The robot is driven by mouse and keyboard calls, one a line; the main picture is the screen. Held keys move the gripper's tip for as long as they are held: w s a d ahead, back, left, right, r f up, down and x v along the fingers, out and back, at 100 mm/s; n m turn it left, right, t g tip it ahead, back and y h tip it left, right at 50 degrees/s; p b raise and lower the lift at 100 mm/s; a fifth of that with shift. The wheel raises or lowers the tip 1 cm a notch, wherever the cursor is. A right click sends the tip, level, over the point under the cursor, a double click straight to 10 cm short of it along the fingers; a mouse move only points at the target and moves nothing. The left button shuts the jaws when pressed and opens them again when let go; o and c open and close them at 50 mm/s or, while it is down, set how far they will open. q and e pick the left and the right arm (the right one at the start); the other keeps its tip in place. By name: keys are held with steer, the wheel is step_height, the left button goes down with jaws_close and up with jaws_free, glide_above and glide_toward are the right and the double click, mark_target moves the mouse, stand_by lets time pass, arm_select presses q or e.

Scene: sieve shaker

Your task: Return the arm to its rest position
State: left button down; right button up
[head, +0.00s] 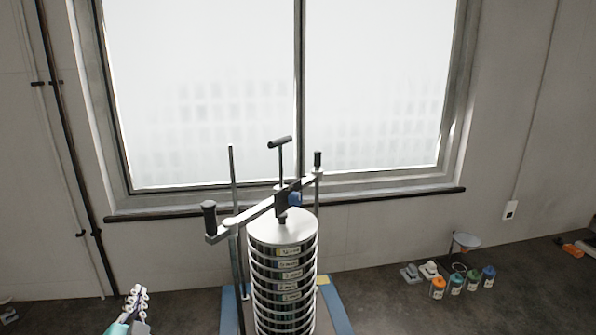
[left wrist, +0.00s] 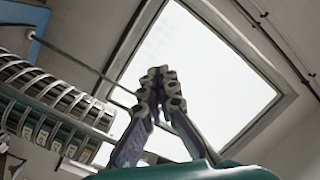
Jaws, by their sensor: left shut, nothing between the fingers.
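My left gripper (head: 138,298) is at the lower left of the head view, pointing up, to the left of the sieve stack and apart from it. In the left wrist view its two fingers (left wrist: 161,75) meet at the tips, shut with nothing between them. The sieve stack (head: 285,285) stands upright on the shaker, with a metal lid (head: 282,228) on top. A clamp bar (head: 262,208) with a black knob and a T-handle (head: 280,142) crosses above the lid. The stack also shows tilted in the left wrist view (left wrist: 50,110). My right gripper is not in view.
A thin shaker rod (head: 232,190) rises left of the stack. The blue shaker base (head: 338,308) surrounds its foot. Several small jars (head: 456,284) and a funnel (head: 465,241) are at the right. A window (head: 380,90) fills the back wall. The floor between gripper and stack looks clear.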

arm_select(q)
steer(key=s+d+f+n+g+h+b, duration=0.1)
steer(key=s+d+f+g+h+b, duration=0.1)
steer(key=f, duration=0.8)
steer(key=s+d+f+n+g+h+b, duration=0.2)
steer(key=s+d+f+g+b, duration=0.2)
steer(key=s+d+f, duration=0.2)
steer(key=s+d+f+n+g+h+b, duration=0.1)
steer(key=d+f, duration=0.6)
steer(key=f, duration=0.7)
steer(key=s+g+h+b, duration=0.1)
steer(key=s+g+b, duration=0.1)
steer(key=s+b, duration=0.1)
steer(key=shift+s+d+f+n+g, duration=0.3)
steer(key=shift+f, duration=0.05)
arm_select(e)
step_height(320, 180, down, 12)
